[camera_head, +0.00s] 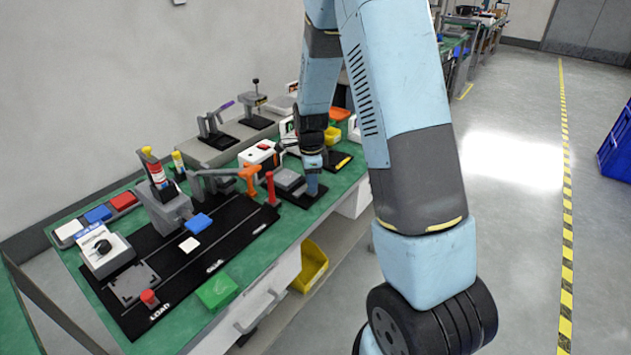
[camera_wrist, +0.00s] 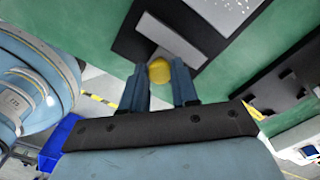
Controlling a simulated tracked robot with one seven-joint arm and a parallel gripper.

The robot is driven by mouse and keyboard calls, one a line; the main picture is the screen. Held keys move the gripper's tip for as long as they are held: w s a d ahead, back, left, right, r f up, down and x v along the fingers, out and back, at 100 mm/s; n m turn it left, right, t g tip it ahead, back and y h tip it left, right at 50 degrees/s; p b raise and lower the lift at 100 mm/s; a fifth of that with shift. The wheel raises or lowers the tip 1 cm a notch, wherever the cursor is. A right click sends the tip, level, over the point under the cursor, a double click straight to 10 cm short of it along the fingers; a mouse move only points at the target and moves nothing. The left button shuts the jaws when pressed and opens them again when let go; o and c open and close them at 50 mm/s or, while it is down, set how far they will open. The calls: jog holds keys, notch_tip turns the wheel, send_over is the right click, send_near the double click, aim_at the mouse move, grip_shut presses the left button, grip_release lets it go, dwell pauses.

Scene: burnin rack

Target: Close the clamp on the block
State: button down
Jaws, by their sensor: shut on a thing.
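My gripper (camera_wrist: 159,82) is shut on a yellow round knob (camera_wrist: 160,70), which shows between its two fingers in the wrist view. The knob sits at the edge of a grey block (camera_wrist: 168,40) on a black base plate. In the head view my gripper (camera_head: 312,187) points down at the right end of this black base (camera_head: 300,197), beside the grey block (camera_head: 288,179). The knob is hidden there by my gripper. Whether the knob belongs to a clamp lever, and how any clamp arm lies over the block, I cannot tell.
A black board (camera_head: 200,262) with an orange-ended arm (camera_head: 250,176) and a red post (camera_head: 270,188) lies to the left on the green bench. A white box (camera_head: 260,154) stands behind the block. Lever clamps (camera_head: 216,130) stand farther back. A yellow bin (camera_head: 310,265) hangs below the front edge.

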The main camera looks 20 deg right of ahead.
aim_at(302, 187)
jog(key=w+a, duration=0.2)
jog(key=w, duration=0.1)
jog(key=shift+r, duration=0.15)
jog(key=c, duration=0.8)
grip_release()
jog(key=shift+c, duration=0.2)
notch_tip(302, 187, up, 14)
jog(key=shift+f, duration=0.25)
